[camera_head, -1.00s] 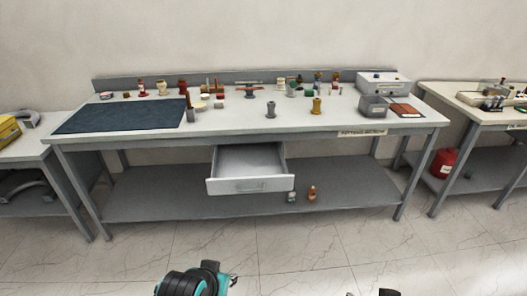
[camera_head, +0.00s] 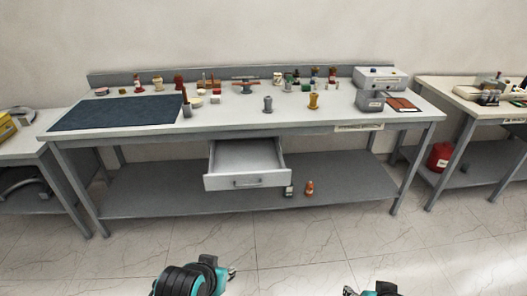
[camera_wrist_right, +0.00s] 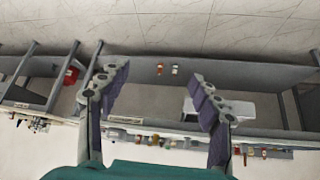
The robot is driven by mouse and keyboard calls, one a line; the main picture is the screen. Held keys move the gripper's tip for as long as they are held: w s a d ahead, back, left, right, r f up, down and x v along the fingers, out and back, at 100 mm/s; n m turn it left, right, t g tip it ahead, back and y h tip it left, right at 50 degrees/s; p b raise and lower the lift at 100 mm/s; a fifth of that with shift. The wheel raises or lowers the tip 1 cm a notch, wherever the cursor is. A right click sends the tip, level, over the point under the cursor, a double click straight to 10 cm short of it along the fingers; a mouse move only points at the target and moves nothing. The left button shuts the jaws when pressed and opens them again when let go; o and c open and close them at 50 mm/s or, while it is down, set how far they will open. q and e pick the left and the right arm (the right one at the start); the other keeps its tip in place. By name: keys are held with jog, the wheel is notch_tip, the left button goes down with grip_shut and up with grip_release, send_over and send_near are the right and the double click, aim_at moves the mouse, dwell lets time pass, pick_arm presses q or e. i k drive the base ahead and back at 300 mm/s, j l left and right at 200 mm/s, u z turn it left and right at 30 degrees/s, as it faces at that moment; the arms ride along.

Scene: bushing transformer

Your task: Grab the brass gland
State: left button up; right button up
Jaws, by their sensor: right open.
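A brass-coloured, spool-shaped piece, which looks like the brass gland (camera_head: 313,101), stands upright on the workbench top, right of centre. A similar grey piece (camera_head: 267,104) stands to its left. My right gripper (camera_wrist_right: 158,80) is open and empty in the right wrist view, well away from the bench. In the head view only part of my right arm shows at the bottom edge. My left gripper (camera_head: 232,272) is low in the head view, in front of the bench and far from the gland; its jaws are too small to read. I cannot pick out the gland in the wrist view.
The workbench (camera_head: 225,125) has an open drawer (camera_head: 246,181) jutting out below its top. A dark mat (camera_head: 115,113) lies at left. Several small parts line the back. A grey bin (camera_head: 370,101) and a box (camera_head: 381,79) stand at right. The floor in front is clear.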

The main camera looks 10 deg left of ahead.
aim_at(312, 105)
jog(key=i+l, duration=0.2)
jog(key=i, duration=0.2)
jog(key=i+l, duration=0.2)
jog(key=i, duration=0.2)
jog(key=i+l, duration=0.15)
jog(key=i, duration=0.3)
jog(key=i+l, duration=0.2)
jog(key=i, duration=0.2)
